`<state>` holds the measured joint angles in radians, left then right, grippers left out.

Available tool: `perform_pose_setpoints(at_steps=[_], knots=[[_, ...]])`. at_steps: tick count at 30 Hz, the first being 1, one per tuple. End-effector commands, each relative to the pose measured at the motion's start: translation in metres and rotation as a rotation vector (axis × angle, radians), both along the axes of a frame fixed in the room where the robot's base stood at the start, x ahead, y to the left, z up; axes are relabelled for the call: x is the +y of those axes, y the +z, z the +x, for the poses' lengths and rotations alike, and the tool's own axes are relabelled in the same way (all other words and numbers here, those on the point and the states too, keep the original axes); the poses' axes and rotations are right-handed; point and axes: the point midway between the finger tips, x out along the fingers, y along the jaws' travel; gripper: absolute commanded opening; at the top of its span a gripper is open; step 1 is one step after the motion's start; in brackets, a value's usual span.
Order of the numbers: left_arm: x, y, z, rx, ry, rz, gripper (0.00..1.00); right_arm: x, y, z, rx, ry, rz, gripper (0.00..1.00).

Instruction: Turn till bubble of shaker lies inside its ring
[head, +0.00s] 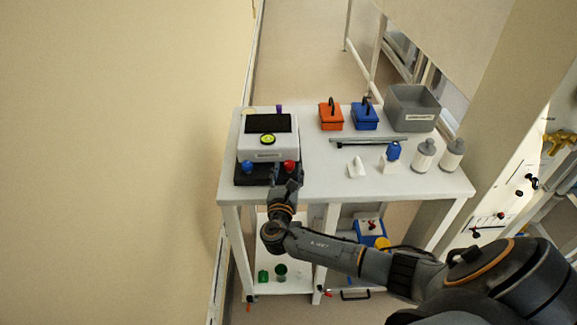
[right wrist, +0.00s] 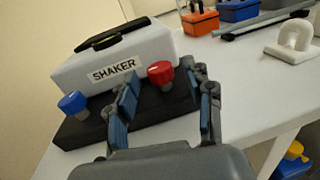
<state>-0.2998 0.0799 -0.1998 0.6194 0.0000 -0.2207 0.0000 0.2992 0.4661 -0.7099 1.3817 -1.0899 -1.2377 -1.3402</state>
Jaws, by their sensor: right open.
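The white shaker (head: 262,149) stands on a black base at the left end of the table; its label reads SHAKER in the right wrist view (right wrist: 112,70). A round yellow-green bubble level (head: 268,139) sits on its top; the bubble is too small to place. A blue knob (head: 248,166) and a red knob (head: 289,165) are at the front corners of the base. My right gripper (head: 287,178) is open at the red knob. In the right wrist view the red knob (right wrist: 160,72) shows between the fingertips, with no clear contact. My left gripper is not in view.
An orange box (head: 331,118), a blue box (head: 364,118) and a grey bin (head: 412,108) stand along the back. The front middle of the tabletop is clear. A wall is close on the left.

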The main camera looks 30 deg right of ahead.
Motion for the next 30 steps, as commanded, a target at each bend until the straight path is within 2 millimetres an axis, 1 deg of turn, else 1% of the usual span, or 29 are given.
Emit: perform_pose_setpoints(at_steps=[4,14,17,18,20,21,22,30], knots=[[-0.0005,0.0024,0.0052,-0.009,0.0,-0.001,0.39,-0.0083,0.0004,0.0099,0.0,0.0,0.0,0.52],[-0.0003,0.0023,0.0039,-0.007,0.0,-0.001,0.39,-0.0106,-0.0005,0.0121,0.001,-0.001,0.001,0.52],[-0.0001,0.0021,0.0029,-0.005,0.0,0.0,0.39,-0.0105,-0.0005,0.012,0.001,-0.001,0.001,0.34],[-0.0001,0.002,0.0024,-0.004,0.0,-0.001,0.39,-0.0105,-0.0005,0.012,0.001,-0.001,0.001,0.25],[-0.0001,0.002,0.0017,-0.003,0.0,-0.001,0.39,-0.0105,-0.0004,0.012,0.001,-0.001,0.001,0.13],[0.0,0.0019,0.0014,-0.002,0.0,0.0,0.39,-0.0105,-0.0004,0.012,0.001,-0.001,0.001,0.05],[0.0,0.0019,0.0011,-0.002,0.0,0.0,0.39,-0.0105,-0.0004,0.012,0.001,-0.001,0.001,0.0],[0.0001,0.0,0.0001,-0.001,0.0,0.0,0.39,-0.0092,-0.0011,0.0126,0.0,-0.028,0.003,0.0]])
